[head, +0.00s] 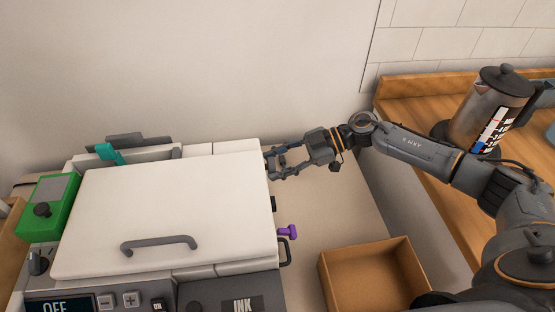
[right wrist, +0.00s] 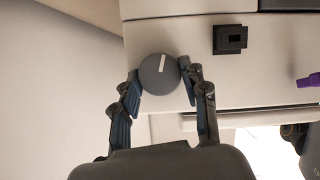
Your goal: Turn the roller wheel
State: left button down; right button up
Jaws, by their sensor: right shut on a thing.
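The roller wheel (right wrist: 160,76) is a round dark grey knob with a white line mark, on the side of a white machine (head: 180,210). In the right wrist view my right gripper (right wrist: 162,88) has one finger on each side of the wheel and is shut on it. In the head view the right gripper (head: 272,163) reaches the machine's right side near the back, and the wheel is hidden there. The white mark is nearly upright in the wrist view, tilted slightly right. My left gripper is in neither view.
A purple lever (head: 288,232) sticks out of the machine's right side. An open cardboard box (head: 375,280) stands to the right. A green device (head: 48,207) is at the left. A glass press (head: 487,112) stands on the wooden counter (head: 425,88) behind my right arm.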

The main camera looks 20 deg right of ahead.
jog(key=shift+s+f+n+t+p, duration=0.15)
jog(key=shift+n+t+p, duration=0.4)
jog(key=shift+n, duration=0.35)
jog(key=shift+s+r+n+t+p, duration=0.1)
jog(key=shift+n+t+p, duration=0.25)
jog(key=shift+n+t, duration=0.45)
jog(key=shift+n+h, duration=0.3)
jog(key=o, duration=1.1)
jog(key=shift+o, duration=0.2)
jog(key=v, duration=1.2)
jog(key=shift+f, duration=0.1)
